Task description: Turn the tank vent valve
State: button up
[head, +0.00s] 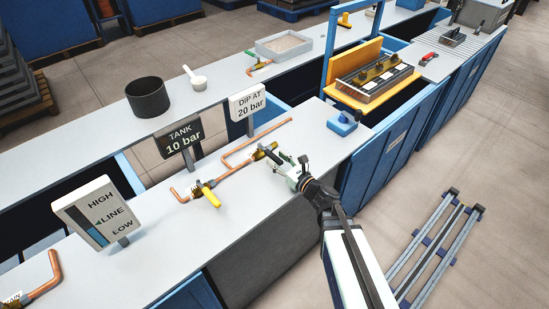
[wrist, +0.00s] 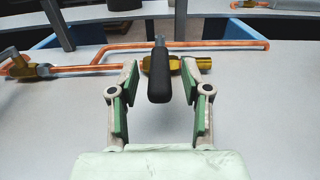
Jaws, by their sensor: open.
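A copper pipe run (head: 238,172) lies on the grey bench with two brass valves. The valve with the black lever (wrist: 159,82) has a brass body (wrist: 178,69) that also shows in the head view (head: 262,151). The other valve has a yellow handle (head: 208,194) and sits further left; no label tells which one is the tank vent valve. My gripper (head: 284,164) is open at the black-lever valve. In the wrist view its green-padded fingers (wrist: 166,82) stand on either side of the lever, with a gap on both sides.
A "TANK 10 bar" sign (head: 182,137), a "DIP AT 20 bar" sign (head: 247,102) and a level sign (head: 92,213) stand along the bench. A blue block (head: 343,123) sits right of the pipes.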

jog(key=shift+x, duration=1)
grip_shut()
